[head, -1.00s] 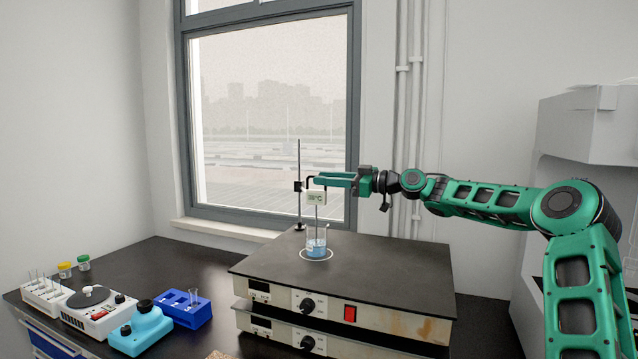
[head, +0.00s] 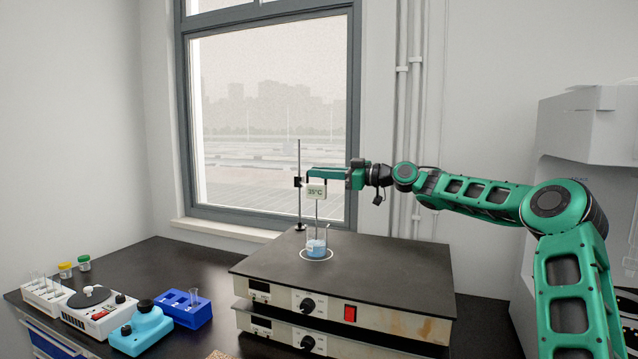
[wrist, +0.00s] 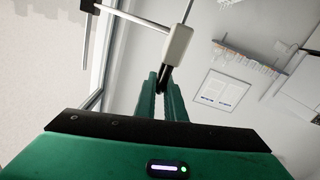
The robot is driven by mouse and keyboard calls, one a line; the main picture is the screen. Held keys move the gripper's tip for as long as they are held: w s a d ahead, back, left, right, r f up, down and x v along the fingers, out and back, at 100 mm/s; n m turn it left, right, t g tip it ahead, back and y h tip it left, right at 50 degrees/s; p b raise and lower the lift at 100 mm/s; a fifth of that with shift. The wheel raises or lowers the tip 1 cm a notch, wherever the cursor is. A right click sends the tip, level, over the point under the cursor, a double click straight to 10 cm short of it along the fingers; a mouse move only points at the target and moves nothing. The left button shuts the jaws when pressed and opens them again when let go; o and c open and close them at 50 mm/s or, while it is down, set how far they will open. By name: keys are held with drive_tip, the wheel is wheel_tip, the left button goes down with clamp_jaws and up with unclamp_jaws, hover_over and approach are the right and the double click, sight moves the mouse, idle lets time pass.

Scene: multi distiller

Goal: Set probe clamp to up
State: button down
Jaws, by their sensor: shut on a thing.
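The probe clamp (head: 298,182) is a small black block on a thin upright stand rod (head: 299,160). Beside it hangs a white temperature display (head: 316,191) reading 35°C, with a thin probe (head: 316,209) pointing down to the beaker (head: 316,246) of blue liquid. How deep the probe tip sits is hard to tell. My green gripper (head: 312,173) is level, reaching in from the right just above the display. In the wrist view, my fingers (wrist: 161,85) are shut on a dark handle at the white display (wrist: 178,44), whose arm runs to the stand rod.
The beaker stands on a wide dark hotplate (head: 390,270), with a second unit below it. A blue rack (head: 184,309), a turquoise device (head: 142,328) and a white device (head: 97,312) stand at left. The window (head: 270,120) is behind the stand.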

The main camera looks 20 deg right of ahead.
wheel_tip(320, 180, up, 12)
drive_tip(key=shift+w+d, duration=0.15)
drive_tip(key=shift+d, duration=0.1)
drive_tip(key=c, duration=1.9)
unclamp_jaws()
drive_tip(key=shift+w+f, duration=0.1)
drive_tip(key=shift+a, duration=0.1)
drive_tip(key=shift+f, duration=0.1)
drive_tip(key=v, duration=1.1)
drive_tip(key=shift+a, duration=0.1)
